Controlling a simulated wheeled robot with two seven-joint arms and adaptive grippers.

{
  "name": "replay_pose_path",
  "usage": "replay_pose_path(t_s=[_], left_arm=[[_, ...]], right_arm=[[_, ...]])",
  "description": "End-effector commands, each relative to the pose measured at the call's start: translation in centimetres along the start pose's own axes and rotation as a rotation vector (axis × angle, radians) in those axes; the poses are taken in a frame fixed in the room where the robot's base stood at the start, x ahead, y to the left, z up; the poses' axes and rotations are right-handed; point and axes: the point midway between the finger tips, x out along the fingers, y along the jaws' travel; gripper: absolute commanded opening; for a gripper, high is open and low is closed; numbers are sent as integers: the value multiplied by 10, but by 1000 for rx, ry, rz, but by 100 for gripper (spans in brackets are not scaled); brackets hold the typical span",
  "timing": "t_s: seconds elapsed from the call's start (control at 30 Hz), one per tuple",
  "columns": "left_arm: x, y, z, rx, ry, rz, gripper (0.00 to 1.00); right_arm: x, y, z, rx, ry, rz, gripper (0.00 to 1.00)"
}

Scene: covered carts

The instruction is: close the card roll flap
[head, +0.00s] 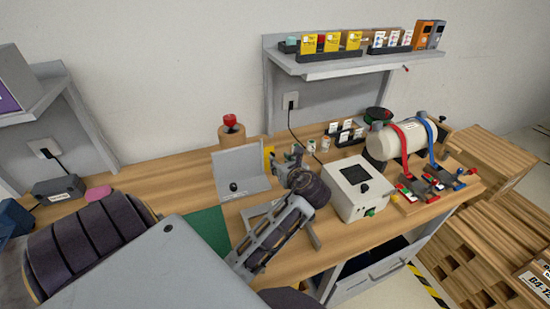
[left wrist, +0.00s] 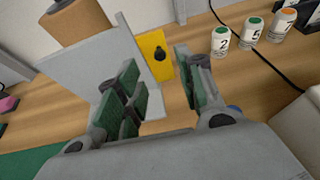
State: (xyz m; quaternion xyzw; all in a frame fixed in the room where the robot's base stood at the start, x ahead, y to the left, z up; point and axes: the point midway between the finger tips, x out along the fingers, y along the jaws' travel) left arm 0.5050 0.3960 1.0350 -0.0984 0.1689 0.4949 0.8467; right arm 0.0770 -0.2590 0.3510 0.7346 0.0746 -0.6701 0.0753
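A brown card roll (head: 231,138) with a red knob on top stands behind a grey angled panel (head: 238,160). The panel has an upright sheet and a low front part with a black knob (head: 233,187). A yellow plate (head: 268,159) stands at its right edge; in the left wrist view the yellow plate (left wrist: 154,62) carries a black knob. I cannot tell which piece is the flap. My left gripper (head: 291,154) is just right of the yellow plate. In the left wrist view its green-padded fingers (left wrist: 158,92) are apart and hold nothing. My right gripper is not seen.
A white box (head: 350,190) with a dark screen stands close right of my left gripper. Small numbered bottles (left wrist: 220,40) stand beyond it. A white cylinder (head: 398,140) with red and blue straps is farther right. A shelf (head: 350,66) hangs above. A green mat (head: 205,232) lies in front.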

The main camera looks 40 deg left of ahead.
Motion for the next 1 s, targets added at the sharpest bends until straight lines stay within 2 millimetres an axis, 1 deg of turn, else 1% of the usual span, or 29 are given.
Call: replay_pose_path(t_s=[0.1,0.3,0.5,0.67,0.93,1.0], left_arm=[[16,0,0,1,-1,2,38],[41,0,1,-1,-1,0,38],[58,0,1,0,-2,0,38],[63,0,0,0,0,0,38],[64,0,0,-1,0,0,38],[64,0,0,-1,0,0,29]], right_arm=[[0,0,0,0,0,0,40],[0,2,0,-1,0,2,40],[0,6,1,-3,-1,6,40],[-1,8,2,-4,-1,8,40],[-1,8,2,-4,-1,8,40],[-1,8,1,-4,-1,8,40]])
